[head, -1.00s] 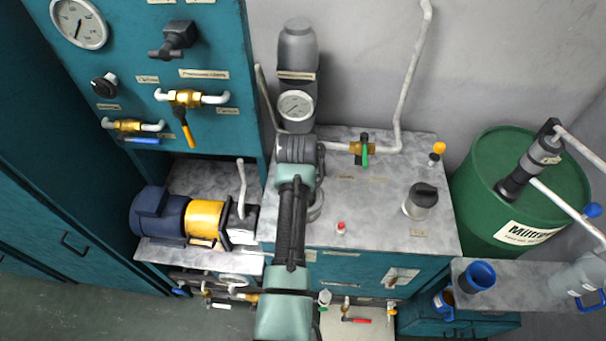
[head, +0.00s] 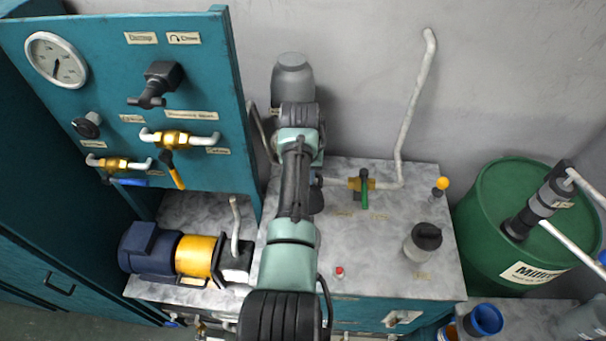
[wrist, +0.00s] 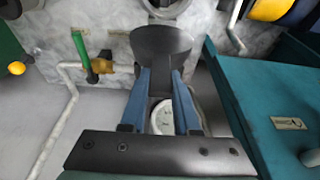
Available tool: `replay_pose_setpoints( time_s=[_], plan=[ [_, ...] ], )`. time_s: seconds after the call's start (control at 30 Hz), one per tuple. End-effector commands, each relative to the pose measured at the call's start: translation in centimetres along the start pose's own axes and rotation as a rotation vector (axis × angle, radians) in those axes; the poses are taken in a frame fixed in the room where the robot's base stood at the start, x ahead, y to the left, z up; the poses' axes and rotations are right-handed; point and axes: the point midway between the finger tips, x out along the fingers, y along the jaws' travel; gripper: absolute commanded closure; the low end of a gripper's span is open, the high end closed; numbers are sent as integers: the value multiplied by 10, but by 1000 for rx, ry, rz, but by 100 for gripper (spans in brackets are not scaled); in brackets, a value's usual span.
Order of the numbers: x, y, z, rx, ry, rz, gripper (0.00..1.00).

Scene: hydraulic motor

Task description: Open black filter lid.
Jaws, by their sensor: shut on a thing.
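My gripper (wrist: 160,78) has its two blue fingers closed on a dark, wide-topped piece, which appears to be the black filter lid (wrist: 160,42). In the wrist view the lid is held at the fingertips, above the marbled grey bench top. A round pale-rimmed fitting (wrist: 166,8) shows just beyond it at the top edge, partly cut off; the lid looks apart from it.
A white gauge (wrist: 162,116) shows between the fingers. A green-handled valve (head: 364,188) and pipe stand right of my arm, with a black-capped grey pot (head: 422,243) farther right. The teal panel (head: 110,60) and motor (head: 152,247) are left. A green drum (head: 500,260) stands right.

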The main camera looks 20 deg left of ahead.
Motion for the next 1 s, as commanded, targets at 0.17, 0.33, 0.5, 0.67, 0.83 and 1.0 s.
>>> replay_pose_setpoints(
  time_s=[0.17,0.33,0.5,0.67,0.83,1.0],
  plan=[
    [-1,0,-3,0,10,0,100],
    [-1,0,-3,0,10,0,100],
    [-1,0,-3,0,9,0,54],
    [-1,0,-2,0,6,0,40],
    [0,0,-1,0,4,0,40],
    [-6,0,-1,0,5,0,40]
  ],
)
